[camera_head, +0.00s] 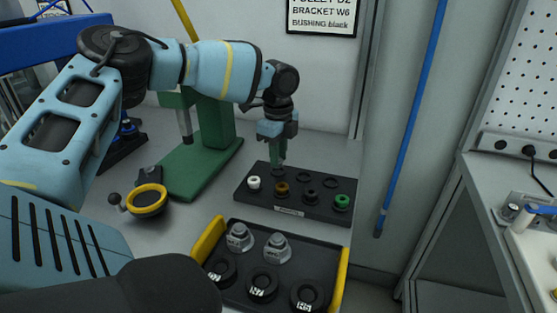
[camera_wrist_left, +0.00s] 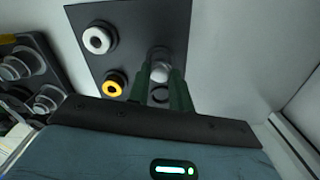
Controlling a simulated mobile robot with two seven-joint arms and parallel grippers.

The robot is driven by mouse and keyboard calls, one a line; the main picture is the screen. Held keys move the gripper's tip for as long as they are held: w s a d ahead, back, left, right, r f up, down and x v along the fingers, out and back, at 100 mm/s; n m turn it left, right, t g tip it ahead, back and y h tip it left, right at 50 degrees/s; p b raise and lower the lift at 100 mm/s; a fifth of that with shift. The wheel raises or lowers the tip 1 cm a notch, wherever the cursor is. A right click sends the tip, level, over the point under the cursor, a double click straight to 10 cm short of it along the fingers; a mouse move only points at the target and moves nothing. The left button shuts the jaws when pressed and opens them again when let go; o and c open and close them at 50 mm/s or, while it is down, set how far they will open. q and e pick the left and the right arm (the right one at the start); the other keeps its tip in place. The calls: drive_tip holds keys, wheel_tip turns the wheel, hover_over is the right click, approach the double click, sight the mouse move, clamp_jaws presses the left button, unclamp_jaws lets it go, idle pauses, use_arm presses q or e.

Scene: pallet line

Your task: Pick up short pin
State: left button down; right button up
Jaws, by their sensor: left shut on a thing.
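My left gripper (camera_head: 278,160) points down over the back left part of a black rack (camera_head: 258,200). It also shows in the left wrist view (camera_wrist_left: 161,82), where its two green fingers are shut on a small silver-grey round-ended piece, the short pin (camera_wrist_left: 161,72). In the head view the fingers hide the pin. I cannot tell whether the pin is still in its hole or clear of the rack. My right gripper is not in view.
The rack's front row holds a white bushing (camera_head: 253,183), a brown one (camera_head: 281,188), a black one (camera_head: 310,194) and a green one (camera_head: 342,201). A yellow-handled tray (camera_head: 213,240) with metal parts and black rings stands in front. A green press (camera_head: 210,150) stands left.

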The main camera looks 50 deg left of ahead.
use_arm(q)
drive_tip(key=shift+r, duration=0.85)
drive_tip(key=s+r+p, duration=0.1)
drive_tip(key=s+p, duration=0.1)
drive_tip(key=s, duration=1.4)
drive_tip(key=shift+a, duration=0.15)
